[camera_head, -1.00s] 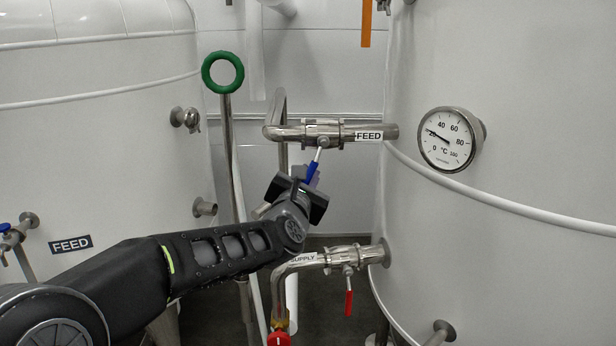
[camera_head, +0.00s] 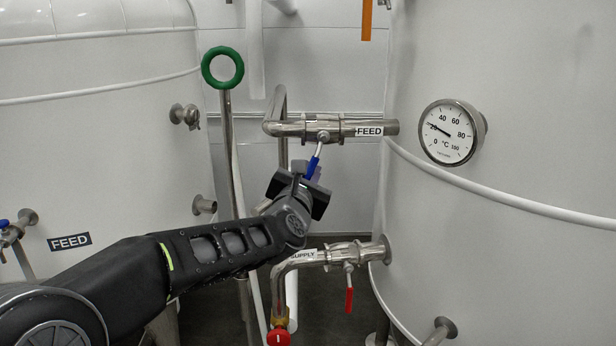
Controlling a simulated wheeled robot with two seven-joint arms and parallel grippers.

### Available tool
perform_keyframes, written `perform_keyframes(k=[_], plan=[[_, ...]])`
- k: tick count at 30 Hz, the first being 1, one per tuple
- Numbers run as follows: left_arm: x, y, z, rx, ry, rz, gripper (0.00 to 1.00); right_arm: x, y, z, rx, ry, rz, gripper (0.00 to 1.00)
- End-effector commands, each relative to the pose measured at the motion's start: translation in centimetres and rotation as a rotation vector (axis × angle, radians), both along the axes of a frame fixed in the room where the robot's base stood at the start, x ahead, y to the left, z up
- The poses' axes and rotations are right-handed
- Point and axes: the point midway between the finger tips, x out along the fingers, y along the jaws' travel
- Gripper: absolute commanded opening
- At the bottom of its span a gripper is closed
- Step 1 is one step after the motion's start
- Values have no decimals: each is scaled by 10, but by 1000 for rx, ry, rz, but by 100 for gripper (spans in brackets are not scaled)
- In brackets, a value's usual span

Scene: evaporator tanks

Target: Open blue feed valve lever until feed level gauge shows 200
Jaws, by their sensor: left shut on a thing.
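The blue feed valve lever (camera_head: 313,164) hangs from the valve on the steel pipe labelled FEED (camera_head: 369,131). The lever points down, tilted slightly to the left. No feed level gauge can be made out. My right gripper is not in view.
A red lever (camera_head: 349,299) hangs from the SUPPLY pipe (camera_head: 303,256) below. A green ring handle (camera_head: 222,68) on a pole stands left of the feed valve. Large white tanks (camera_head: 95,150) flank the gap. Another blue lever (camera_head: 4,224) is at the far left.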

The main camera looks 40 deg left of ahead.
Motion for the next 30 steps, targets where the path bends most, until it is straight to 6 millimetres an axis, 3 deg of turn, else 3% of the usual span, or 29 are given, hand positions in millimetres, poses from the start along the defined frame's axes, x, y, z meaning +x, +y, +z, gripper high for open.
perform_keyframes(k=[1,3,15,28,29,30], plan=[[2,-3,-8,-18,-20,-2,0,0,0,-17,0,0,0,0],[4,-6,-11,-49,-46,-3,0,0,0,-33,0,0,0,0],[19,-26,-12,-283,-220,-4,0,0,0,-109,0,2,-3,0],[21,-30,-4,-333,-252,-4,0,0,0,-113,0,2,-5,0],[21,-30,-4,-333,-252,-4,16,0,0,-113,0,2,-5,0],[21,-30,-4,-332,-253,-4,19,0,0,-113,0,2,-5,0]])
